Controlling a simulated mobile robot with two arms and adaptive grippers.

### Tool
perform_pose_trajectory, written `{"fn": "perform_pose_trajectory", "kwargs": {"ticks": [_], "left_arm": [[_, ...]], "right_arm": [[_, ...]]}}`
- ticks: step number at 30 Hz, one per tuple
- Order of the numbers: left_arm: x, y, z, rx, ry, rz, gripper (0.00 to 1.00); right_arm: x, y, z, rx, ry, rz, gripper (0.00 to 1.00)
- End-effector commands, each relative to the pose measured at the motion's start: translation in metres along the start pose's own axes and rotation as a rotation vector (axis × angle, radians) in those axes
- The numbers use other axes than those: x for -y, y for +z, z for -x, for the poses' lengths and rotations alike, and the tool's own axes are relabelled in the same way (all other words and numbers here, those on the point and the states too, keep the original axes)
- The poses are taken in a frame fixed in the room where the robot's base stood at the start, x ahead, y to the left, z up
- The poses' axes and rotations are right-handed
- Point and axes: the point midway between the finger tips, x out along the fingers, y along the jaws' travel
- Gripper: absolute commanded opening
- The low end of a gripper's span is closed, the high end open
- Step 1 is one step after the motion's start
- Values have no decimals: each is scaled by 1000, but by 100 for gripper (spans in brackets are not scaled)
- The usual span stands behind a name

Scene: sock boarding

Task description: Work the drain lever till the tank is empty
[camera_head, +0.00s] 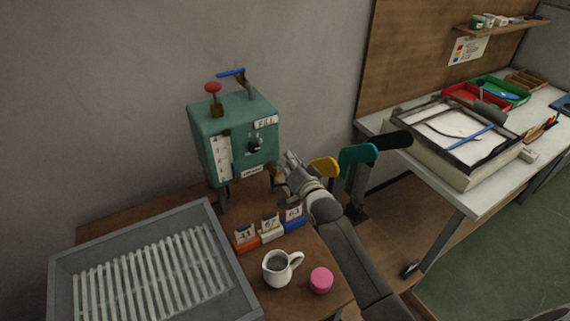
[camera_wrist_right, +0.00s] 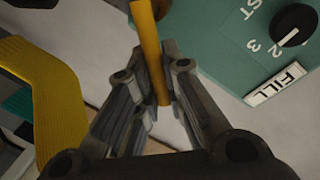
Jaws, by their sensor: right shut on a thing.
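The teal tank (camera_head: 202,125) stands against the wall with a white numbered gauge (camera_head: 222,158) on its front; its level is too small to read. A yellow drain lever (camera_head: 279,174) sticks out at its lower right. My right gripper (camera_head: 286,168) is at that side of the tank. In the right wrist view the jaws (camera_wrist_right: 157,95) are closed around the yellow lever (camera_wrist_right: 146,38), with its end showing between the fingers. The lever's base is hidden. My left gripper is out of view.
The tank has a red knob (camera_head: 213,88), a blue-handled valve (camera_head: 231,73) and a black dial (camera_head: 254,146). A slatted grey tray (camera_head: 215,235), a white jug (camera_head: 276,271), a pink round thing (camera_head: 321,280) and labelled blocks (camera_head: 270,227) lie near. Yellow (camera_head: 323,167) and teal (camera_head: 357,155) boards stand just right of the gripper.

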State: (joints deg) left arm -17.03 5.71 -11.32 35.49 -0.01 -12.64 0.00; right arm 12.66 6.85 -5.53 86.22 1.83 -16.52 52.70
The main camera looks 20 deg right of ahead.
Motion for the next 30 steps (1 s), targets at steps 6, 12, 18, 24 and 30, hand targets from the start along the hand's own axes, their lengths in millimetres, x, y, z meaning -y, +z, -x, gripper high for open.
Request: {"fn": "perform_pose_trajectory", "kwargs": {"ticks": [6,12,18,24,30], "left_arm": [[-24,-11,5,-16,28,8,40],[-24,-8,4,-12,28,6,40],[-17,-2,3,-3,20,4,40],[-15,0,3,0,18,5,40],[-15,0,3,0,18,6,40]], "right_arm": [[11,2,2,-36,0,184,0],[17,4,3,-64,0,321,0],[21,6,4,-81,0,411,0],[23,6,4,-91,0,455,0],[24,6,5,-93,-1,466,0]]}}
